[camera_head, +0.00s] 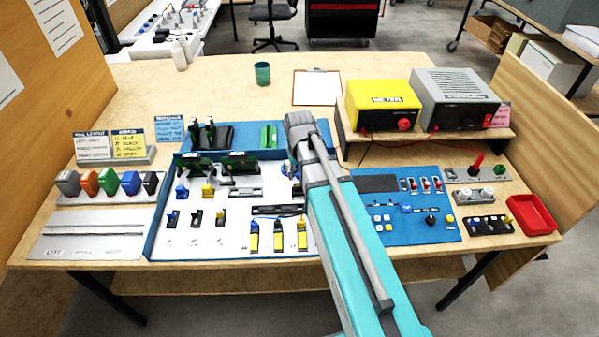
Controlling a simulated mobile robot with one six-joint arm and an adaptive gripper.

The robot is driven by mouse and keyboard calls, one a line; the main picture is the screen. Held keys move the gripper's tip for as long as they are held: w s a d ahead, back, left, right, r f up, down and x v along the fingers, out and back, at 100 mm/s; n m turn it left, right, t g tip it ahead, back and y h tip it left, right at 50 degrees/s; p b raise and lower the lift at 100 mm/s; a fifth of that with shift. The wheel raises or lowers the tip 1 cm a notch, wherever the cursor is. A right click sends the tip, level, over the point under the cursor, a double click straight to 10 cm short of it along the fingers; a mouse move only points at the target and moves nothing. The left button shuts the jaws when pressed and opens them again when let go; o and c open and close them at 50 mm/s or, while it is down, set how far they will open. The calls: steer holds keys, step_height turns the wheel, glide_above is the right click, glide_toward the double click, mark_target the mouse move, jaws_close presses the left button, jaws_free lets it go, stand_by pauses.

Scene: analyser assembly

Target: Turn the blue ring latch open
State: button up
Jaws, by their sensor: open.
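The white board in a blue frame (155,225) on the table carries small blue, black and yellow parts. A blue part (182,191) and a smaller blue part (172,218) stand at its left; at this size I cannot tell which, if either, is the blue ring latch. My arm reaches in from the bottom over the right side of the board. My gripper (293,170) is at its far end, mostly hidden by the wrist; the little that shows is dark, with its jaws open. Blue shows beside it, partly covered. I cannot tell whether the gripper touches anything.
A yellow power unit (383,104) and a grey one (453,97) stand on a raised shelf at right. A blue control panel (432,222) lies right of my arm, a red tray (532,214) further right. Coloured pieces stand in a rack (95,197) at left. The table's back left is fairly clear.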

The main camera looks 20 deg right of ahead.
mark_target(283, 181)
steer(key=shift+s+a+m, duration=0.1)
steer(key=shift+a+m, duration=0.3)
steer(key=shift+m, duration=0.35)
steer(key=shift+a+m, duration=0.35)
steer(key=shift+m, duration=0.4)
steer(key=shift+a+m, duration=0.35)
steer(key=shift+m, duration=0.35)
steer(key=shift+a+m, duration=0.3)
steer(key=shift+m, duration=0.4)
steer(key=m, duration=0.1)
steer(key=w+a+m, duration=0.1)
steer(key=m, duration=0.1)
steer(key=shift+a+m, duration=0.2)
steer(key=shift+m, duration=0.1)
steer(key=shift+w+a+m, duration=0.15)
steer(key=shift+a+m, duration=0.05)
steer(key=shift+m, duration=0.4)
steer(key=shift+w+a+m, duration=0.1)
steer(key=shift+a+m, duration=0.1)
steer(key=shift+m, duration=0.4)
step_height(283, 181, up, 14)
steer(key=p, duration=1.4)
steer(key=s+d+r+n+p, duration=0.3)
steer(key=s+n, duration=0.7)
steer(key=shift+s+r+p, duration=0.25)
steer(key=shift+s+p, duration=0.05)
steer(key=shift+d, duration=0.1)
